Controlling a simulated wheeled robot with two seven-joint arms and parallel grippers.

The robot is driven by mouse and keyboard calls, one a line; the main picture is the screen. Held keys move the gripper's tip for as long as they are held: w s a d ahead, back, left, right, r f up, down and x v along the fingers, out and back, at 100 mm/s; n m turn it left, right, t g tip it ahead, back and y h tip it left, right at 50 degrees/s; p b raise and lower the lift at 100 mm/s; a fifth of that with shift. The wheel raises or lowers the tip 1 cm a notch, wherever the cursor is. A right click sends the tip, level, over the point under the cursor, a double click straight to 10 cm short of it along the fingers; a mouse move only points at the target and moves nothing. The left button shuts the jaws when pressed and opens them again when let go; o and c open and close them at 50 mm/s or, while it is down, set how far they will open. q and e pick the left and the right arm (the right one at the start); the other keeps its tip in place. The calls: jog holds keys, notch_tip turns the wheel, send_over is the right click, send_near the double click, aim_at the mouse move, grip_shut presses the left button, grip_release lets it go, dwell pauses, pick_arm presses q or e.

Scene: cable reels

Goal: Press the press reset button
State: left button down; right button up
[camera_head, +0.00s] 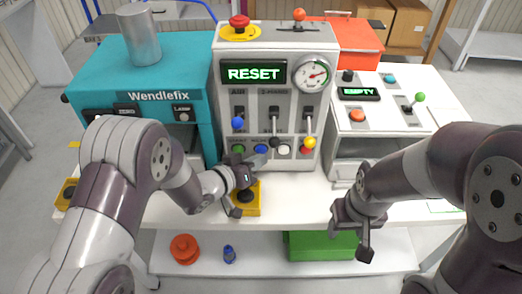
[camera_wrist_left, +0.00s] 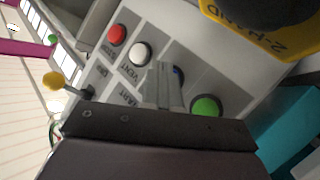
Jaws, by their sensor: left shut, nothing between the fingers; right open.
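The grey press panel (camera_head: 228,110) stands mid-table with a lit RESET display (camera_head: 254,74). Its bottom row has green (camera_head: 238,149), blue (camera_head: 261,149), white (camera_head: 284,149) and red (camera_head: 305,150) buttons. In the left wrist view, the fingers of my left gripper (camera_wrist_left: 168,88) mostly cover the blue button (camera_wrist_left: 178,73), between green (camera_wrist_left: 206,106) and white (camera_wrist_left: 139,53). The blue button's label is hidden; contact cannot be told. My left gripper (camera_head: 258,162) is shut and empty just below the row. My right gripper (camera_head: 352,232) is open and empty at the table's front edge.
A yellow box with a black button (camera_head: 246,197) lies under my left gripper. Levers with blue (camera_head: 237,123) and yellow (camera_head: 310,142) knobs stick out above the row. The teal Wendlefix machine (camera_head: 88,72) stands left; a white panel (camera_head: 430,92) with an EMPTY display stands right.

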pick_arm(q)
jog(key=shift+w, duration=0.4)
dwell(0.8)
jog(key=shift+s, duration=0.85)
jog(key=shift+s+p, duration=0.1)
jog(key=shift+p, duration=0.2)
jog(key=shift+s, duration=0.35)
jog(key=shift+s+p, duration=0.45)
jog(key=shift+s, duration=1.6)
